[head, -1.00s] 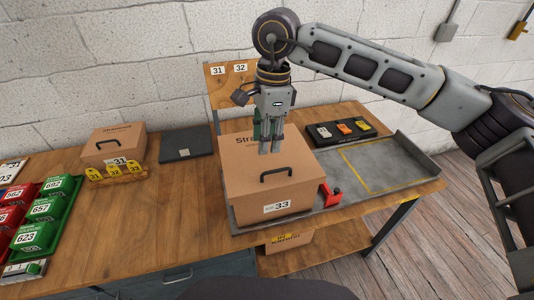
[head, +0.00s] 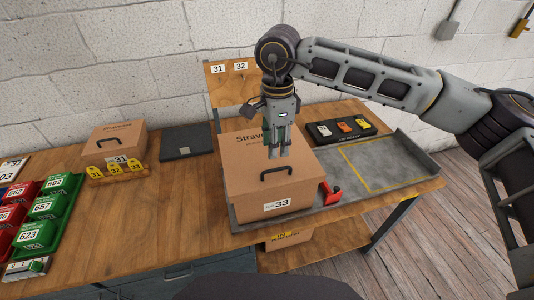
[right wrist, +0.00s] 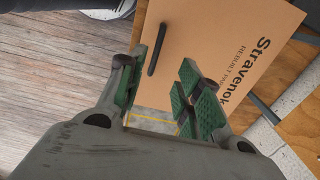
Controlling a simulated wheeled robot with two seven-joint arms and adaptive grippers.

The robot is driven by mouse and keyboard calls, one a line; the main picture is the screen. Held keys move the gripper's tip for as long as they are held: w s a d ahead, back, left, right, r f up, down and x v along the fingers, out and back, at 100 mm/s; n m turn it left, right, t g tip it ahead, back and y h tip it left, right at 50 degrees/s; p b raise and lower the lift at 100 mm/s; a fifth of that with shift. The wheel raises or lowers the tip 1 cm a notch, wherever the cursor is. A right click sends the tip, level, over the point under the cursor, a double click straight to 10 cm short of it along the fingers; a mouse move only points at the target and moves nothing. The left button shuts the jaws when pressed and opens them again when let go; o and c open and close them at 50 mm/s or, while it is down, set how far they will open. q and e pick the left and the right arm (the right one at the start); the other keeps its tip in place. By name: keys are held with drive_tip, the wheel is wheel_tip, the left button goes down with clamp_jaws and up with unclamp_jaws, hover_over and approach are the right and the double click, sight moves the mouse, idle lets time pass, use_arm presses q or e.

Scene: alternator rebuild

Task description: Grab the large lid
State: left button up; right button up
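The large lid (head: 250,185) is the brown top, with a black handle (head: 277,171), of the large cardboard box (head: 272,208) labelled 33. It lies flat and carries printed lettering. My right gripper (head: 277,155) points down over the lid, behind the handle in the head view, and looks empty. In the right wrist view its green-padded fingers (right wrist: 160,97) stand apart. The lid (right wrist: 205,45) and its handle (right wrist: 157,50) show beyond them, and the handle is not between the fingers. Part of the lid's back is hidden by the gripper. My left gripper is not in view.
The box stands on a grey tray (head: 395,178) with a red clamp (head: 329,193) beside it. A black holder (head: 325,142) with coloured pieces lies behind. A smaller box (head: 114,143) and yellow tags stand left. A board (head: 229,87) rises behind the gripper.

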sight(277, 169)
drive_tip(key=shift+f+p, duration=0.4)
drive_tip(key=shift+f, duration=1.95)
drive_tip(key=shift+f, duration=0.1)
drive_tip(key=shift+s+d+f+p, duration=0.15)
drive_tip(key=shift+f+p, duration=0.25)
drive_tip(key=shift+f, duration=0.2)
drive_tip(key=shift+s+d+f+p, duration=0.15)
drive_tip(key=shift+f+p, duration=0.25)
drive_tip(key=shift+f, duration=1.5)
clamp_jaws()
